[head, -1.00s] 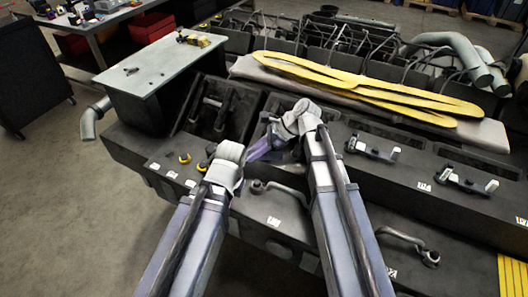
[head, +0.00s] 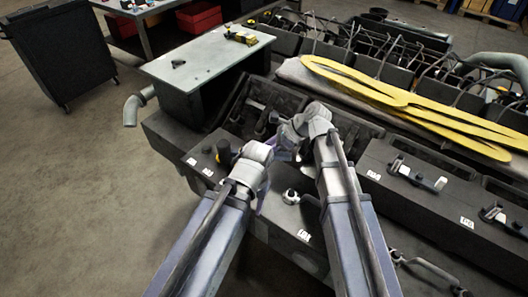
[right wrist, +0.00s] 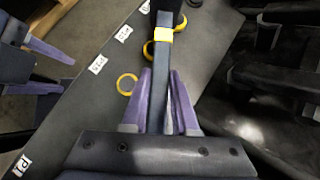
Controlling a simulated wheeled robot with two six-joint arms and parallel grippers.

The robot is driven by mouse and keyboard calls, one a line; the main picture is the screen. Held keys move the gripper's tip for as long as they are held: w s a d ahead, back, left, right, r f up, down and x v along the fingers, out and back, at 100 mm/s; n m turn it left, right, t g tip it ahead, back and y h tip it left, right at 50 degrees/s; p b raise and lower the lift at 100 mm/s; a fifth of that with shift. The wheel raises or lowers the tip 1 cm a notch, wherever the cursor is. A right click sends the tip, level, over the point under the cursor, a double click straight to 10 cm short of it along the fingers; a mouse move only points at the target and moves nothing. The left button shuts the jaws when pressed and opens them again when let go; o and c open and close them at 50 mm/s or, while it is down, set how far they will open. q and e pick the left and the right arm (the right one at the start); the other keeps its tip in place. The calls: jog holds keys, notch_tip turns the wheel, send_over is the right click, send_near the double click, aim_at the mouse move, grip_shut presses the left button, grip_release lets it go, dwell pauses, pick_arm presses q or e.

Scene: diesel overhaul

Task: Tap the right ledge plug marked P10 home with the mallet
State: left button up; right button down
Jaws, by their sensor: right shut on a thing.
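My right gripper (right wrist: 160,75) is shut on the mallet handle (right wrist: 159,85), a dark bar with a yellow band. The dark mallet head (right wrist: 166,8) is at the top edge of the right wrist view, partly cut off, over or near the ledge. Yellow-rimmed plugs (right wrist: 126,84) sit along the ledge; another (right wrist: 149,49) is partly behind the handle. In the head view, the arms hide most of both grippers.
A grey-topped table (head: 205,52) stands behind the ledge. Yellow gaskets (head: 400,100) lie on the engine at right. Clamp-like parts (head: 418,172) and a bent pipe (head: 430,270) lie to the right. Open floor (head: 90,190) is at left.

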jog(key=shift+s+p+v, duration=0.25)
jog(key=shift+p+v, duration=0.45)
jog(key=shift+v, duration=0.55)
jog(key=shift+s+d+r+p, duration=0.15)
jog(key=shift+d+r+p, duration=0.2)
jog(key=shift+d, duration=0.2)
jog(key=shift+s+d+r+p, duration=0.15)
jog(key=shift+d+r+p, duration=0.2)
jog(key=shift+d, duration=0.25)
jog(key=shift+s+d+r+p, duration=0.15)
jog(key=shift+d+r+p, duration=0.1)
jog(key=shift+d+p, duration=0.25)
